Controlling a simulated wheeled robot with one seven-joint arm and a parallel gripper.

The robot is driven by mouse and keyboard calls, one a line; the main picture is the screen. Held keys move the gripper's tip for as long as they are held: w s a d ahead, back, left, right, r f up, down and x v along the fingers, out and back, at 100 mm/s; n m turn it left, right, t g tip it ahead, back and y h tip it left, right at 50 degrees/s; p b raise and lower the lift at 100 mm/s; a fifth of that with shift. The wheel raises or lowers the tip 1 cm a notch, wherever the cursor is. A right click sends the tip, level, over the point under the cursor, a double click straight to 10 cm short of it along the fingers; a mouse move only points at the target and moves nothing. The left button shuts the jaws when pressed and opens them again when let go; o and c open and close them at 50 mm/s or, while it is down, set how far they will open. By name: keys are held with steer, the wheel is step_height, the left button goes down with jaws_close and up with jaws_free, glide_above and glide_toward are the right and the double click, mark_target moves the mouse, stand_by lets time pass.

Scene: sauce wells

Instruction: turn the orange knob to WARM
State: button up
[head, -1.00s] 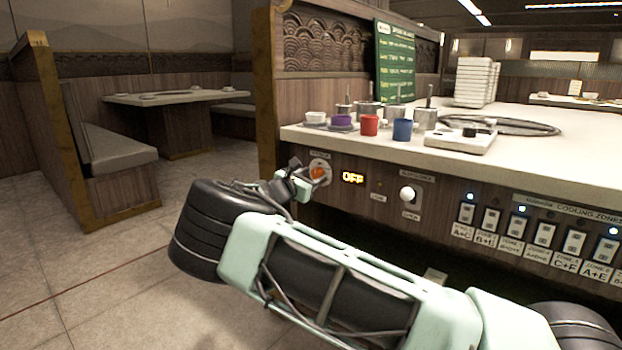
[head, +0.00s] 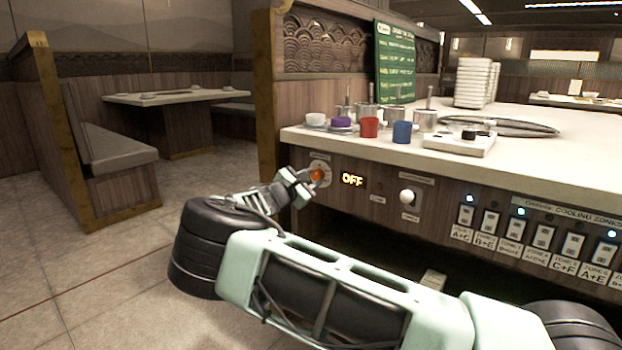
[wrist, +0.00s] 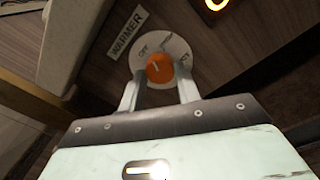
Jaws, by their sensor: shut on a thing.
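The orange knob (head: 317,174) sits on a round pale dial plate on the counter's wood front. The wrist view shows the knob (wrist: 158,68) under a WARMER label (wrist: 128,32), with OFF and other dial markings partly readable around it. My gripper (head: 308,180) is at the knob, coming from the lower left. In the wrist view my gripper's two fingers (wrist: 160,88) are on either side of the knob, shut on it.
A white round knob (head: 407,195) and a row of cooling zone switches (head: 541,234) are to the right on the same panel. The white countertop (head: 540,155) overhangs the panel and holds red and blue cups. Open floor lies at the left.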

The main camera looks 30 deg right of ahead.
steer(key=m, duration=0.3)
steer(key=shift+f+m, duration=0.1)
steer(key=shift+m, duration=0.3)
steer(key=shift+m+b, duration=0.45)
steer(key=shift+m, duration=1.35)
steer(key=o, duration=1)
steer(key=shift+c, duration=0.2)
steer(key=shift+a, duration=0.1)
steer(key=p+v, duration=0.4)
steer(key=v, duration=1.3)
steer(key=shift+w+a+f, duration=0.2)
steer(key=shift+a, duration=0.05)
